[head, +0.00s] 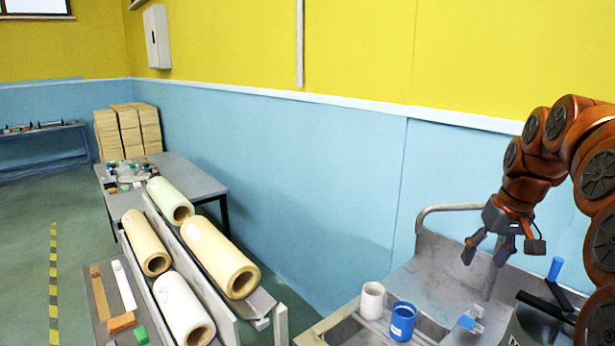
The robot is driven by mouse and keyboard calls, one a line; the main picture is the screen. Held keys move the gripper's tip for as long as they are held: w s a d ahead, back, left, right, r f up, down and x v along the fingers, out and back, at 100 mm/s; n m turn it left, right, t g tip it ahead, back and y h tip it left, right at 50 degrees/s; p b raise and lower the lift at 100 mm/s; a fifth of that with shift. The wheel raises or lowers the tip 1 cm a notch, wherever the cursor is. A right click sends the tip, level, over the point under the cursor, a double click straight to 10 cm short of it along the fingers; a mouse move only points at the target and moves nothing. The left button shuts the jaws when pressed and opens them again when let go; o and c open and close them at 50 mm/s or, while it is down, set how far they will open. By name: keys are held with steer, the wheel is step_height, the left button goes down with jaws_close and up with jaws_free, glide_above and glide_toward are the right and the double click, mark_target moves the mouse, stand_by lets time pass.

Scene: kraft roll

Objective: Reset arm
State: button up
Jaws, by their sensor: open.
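My arm rises at the right edge of the head view, its orange links bent over and down. My gripper (490,249) hangs at the end with its fingers spread apart and nothing between them. It is above the grey metal cart (432,262) at the lower right and is apart from the things on it.
A white cup (372,301) and a blue container (403,321) stand on the cart, left of my gripper. Several paper rolls (209,246) lie in a rack at the lower left. A grey table (187,173) and stacked boxes (127,131) are behind. Green floor is open at left.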

steer(key=s+a+f+n+g, duration=0.1)
steer(key=s+a+f, duration=0.2)
steer(key=s+a, duration=0.4)
steer(key=s+a+f+g, duration=0.1)
steer(key=s+a+f, duration=0.2)
steer(key=s+a, duration=0.4)
steer(key=s+a+f+g, duration=0.1)
steer(key=s+a+f, duration=0.1)
steer(key=s+f, duration=0.3)
steer(key=s+a+f+g+h+b, duration=0.1)
steer(key=s+f, duration=0.4)
steer(key=s, duration=0.8)
steer(key=shift+s+a+f, duration=0.15)
steer(key=shift+s+a, duration=0.15)
steer(key=shift+a, duration=0.2)
steer(key=shift+d, duration=0.1)
